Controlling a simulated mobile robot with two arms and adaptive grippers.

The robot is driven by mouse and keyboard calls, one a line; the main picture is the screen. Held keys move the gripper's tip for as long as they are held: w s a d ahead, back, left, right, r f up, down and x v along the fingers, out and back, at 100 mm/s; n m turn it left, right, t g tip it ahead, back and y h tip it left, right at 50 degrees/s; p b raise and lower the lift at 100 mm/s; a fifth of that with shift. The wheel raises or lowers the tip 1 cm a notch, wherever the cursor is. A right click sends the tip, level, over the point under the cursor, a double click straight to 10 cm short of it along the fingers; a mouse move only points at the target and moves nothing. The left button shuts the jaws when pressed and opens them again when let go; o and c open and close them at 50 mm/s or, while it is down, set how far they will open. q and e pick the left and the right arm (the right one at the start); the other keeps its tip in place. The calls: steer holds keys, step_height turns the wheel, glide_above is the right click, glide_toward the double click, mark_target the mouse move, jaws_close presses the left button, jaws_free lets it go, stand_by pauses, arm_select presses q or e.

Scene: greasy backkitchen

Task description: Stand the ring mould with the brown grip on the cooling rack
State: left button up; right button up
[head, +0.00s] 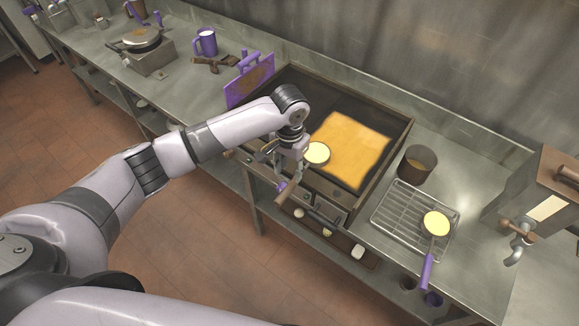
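A ring mould (317,153) with a pale yellow filling is at the left front of the griddle, beside my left gripper. I also cannot tell whether the mould touches the griddle. The wire cooling rack (388,211) lies on the counter to the right. My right gripper is out of view.
Another filled ring mould (436,223) with a purple grip (426,271) lies on the rack's right part; the rack's left part is bare. A dark pot (417,164) stands behind the rack. The griddle (400,133) holds a large yellow sheet (351,147). A tap (515,238) stands right.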

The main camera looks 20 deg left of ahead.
mark_target(290, 186)
arm_select(q)
steer(key=shift+f+b, duration=0.35)
steer(key=shift+f, duration=0.25)
step_height(290, 186, down, 6)
steer(key=b, duration=0.5)
steer(key=shift+r, duration=0.1)
steer(key=shift+f+b, duration=0.65)
steer(key=shift+b, duration=0.25)
steer(key=shift+r, duration=0.2)
steer(key=shift+c, duration=0.9)
jaws_close()
